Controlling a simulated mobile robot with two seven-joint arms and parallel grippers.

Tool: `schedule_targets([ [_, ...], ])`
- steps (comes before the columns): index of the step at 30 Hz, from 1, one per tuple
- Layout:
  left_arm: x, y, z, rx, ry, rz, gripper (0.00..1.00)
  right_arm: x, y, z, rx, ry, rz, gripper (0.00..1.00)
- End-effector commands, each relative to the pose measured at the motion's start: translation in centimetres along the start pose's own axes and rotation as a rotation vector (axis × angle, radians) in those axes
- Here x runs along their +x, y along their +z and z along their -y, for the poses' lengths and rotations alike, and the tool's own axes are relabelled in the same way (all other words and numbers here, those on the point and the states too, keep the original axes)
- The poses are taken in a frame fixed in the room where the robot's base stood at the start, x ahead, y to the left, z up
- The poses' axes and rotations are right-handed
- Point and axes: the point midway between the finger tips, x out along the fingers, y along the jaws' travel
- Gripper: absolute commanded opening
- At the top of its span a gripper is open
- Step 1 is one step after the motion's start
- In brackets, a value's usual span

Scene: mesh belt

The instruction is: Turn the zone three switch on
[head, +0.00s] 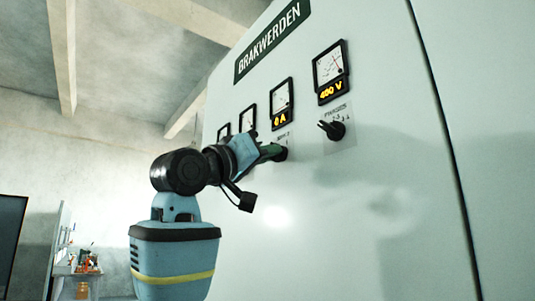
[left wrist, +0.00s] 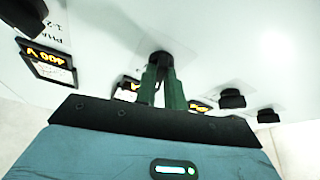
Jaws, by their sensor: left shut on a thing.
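A pale cabinet panel (head: 340,210) headed BRAKWERDEN carries a row of meters with black rotary switches below them. My left gripper (head: 277,152) is shut on the black switch (head: 284,154) below the second meter from the right (head: 281,103), whose display reads 0 A. The small label above this switch is too blurred and covered to read fully. In the left wrist view the green fingers (left wrist: 161,80) close around the same switch (left wrist: 160,59). Its pointer position is hidden by the fingers. My right gripper is not in view.
The PHASES switch (head: 332,130) sits to the right, under the 400 V meter (head: 330,72). Two more switches (left wrist: 232,98) (left wrist: 268,115) show in the left wrist view. Smaller meters (head: 249,116) stand further left. A cluttered bench (head: 82,268) is at the far left.

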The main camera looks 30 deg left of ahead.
Motion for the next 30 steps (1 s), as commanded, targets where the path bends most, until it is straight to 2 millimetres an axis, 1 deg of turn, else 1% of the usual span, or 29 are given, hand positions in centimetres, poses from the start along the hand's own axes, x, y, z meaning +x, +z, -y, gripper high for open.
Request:
schedule_targets([
  [18, 0.03, -0.23, 0.65, 0.518, 0.213, 0.0, 0.0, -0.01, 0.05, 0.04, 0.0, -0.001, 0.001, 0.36],
  [24, 0.07, -0.27, 0.72, 0.644, 0.266, 0.001, 0.0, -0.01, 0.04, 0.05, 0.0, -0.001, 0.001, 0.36],
  [30, 0.1, -0.31, 0.71, 0.728, 0.301, 0.0, 0.0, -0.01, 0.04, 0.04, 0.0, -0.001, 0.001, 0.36],
])
